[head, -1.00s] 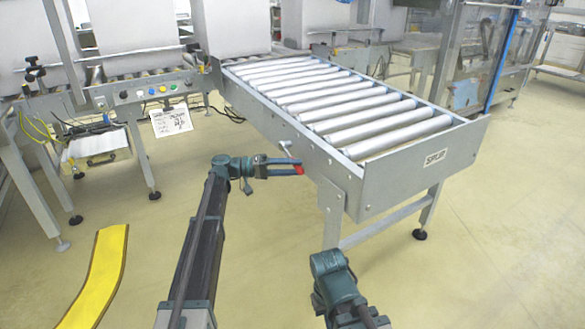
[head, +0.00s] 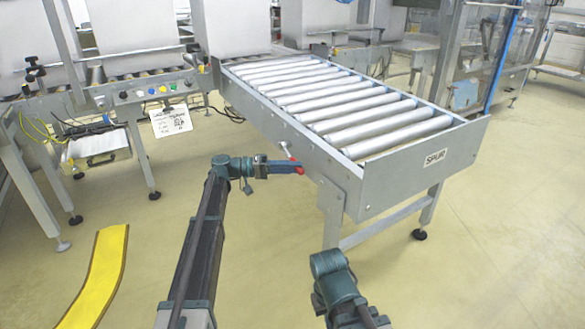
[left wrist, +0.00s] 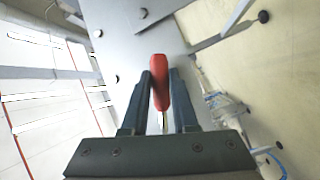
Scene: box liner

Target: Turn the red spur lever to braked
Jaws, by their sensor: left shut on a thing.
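The red spur lever (head: 297,163) is on the near side face of the roller conveyor, below its rail. It slants down and to the right from its pivot in the head view. My left gripper (head: 290,167) is shut on the lever's red handle, reaching it from the left. In the left wrist view the red handle (left wrist: 160,75) stands between the two dark fingers, its thin metal shank running down between them. The fingers partly hide the handle in the head view. My right gripper is outside the frames; only part of that arm shows.
The spur conveyor (head: 375,190), with its SPUR label (head: 435,159), stands on legs just right of my left gripper. A button panel (head: 155,92) with a hanging paper tag is at the back left. A yellow floor strip (head: 98,275) lies at left. The floor between is clear.

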